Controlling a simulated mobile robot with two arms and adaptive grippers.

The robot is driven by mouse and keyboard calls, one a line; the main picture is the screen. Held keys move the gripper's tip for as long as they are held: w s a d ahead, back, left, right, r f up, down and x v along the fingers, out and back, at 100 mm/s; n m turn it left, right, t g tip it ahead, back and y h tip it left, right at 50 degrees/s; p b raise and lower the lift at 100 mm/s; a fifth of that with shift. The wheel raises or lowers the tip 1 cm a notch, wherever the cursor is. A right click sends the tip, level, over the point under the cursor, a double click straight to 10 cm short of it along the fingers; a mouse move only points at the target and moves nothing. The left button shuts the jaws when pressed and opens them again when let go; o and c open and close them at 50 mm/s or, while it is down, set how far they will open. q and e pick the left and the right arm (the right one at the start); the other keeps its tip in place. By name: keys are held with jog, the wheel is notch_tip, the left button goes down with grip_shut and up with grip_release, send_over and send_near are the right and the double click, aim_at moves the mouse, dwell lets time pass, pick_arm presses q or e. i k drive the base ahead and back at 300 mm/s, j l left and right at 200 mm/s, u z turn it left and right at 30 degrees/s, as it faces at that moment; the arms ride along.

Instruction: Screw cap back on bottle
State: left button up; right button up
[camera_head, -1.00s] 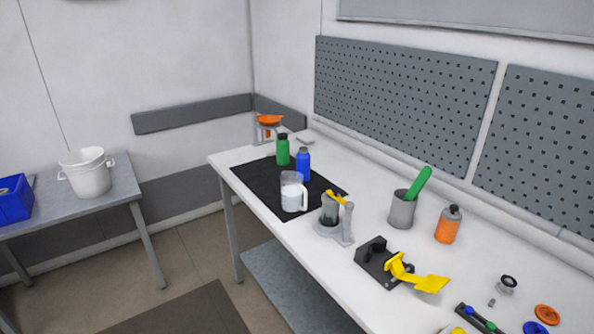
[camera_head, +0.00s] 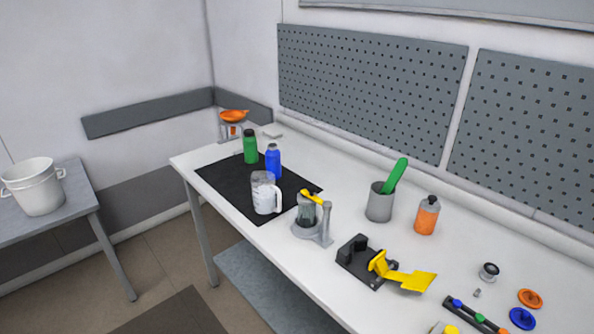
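A green bottle (camera_head: 250,146) and a blue bottle (camera_head: 273,161) stand upright on a black mat (camera_head: 223,184) on the white workbench. The green bottle has a dark top and the blue one a blue-grey top. Round orange (camera_head: 530,298) and blue (camera_head: 521,318) pieces lie at the lower right; I cannot tell if either is a bottle cap. Neither gripper is in view.
A jug (camera_head: 266,194) stands on the mat. A grey stand (camera_head: 313,228), a grey cup (camera_head: 379,204) with a green tool, and a black device (camera_head: 356,262) with a yellow scoop stand along the bench.

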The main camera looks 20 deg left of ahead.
aim_at(272, 155)
jog(key=i+j+z, duration=0.25)
jog(key=j+z, duration=0.2)
jog(key=j, duration=0.8)
jog(key=j+z, duration=0.45)
jog(key=j, duration=3.5)
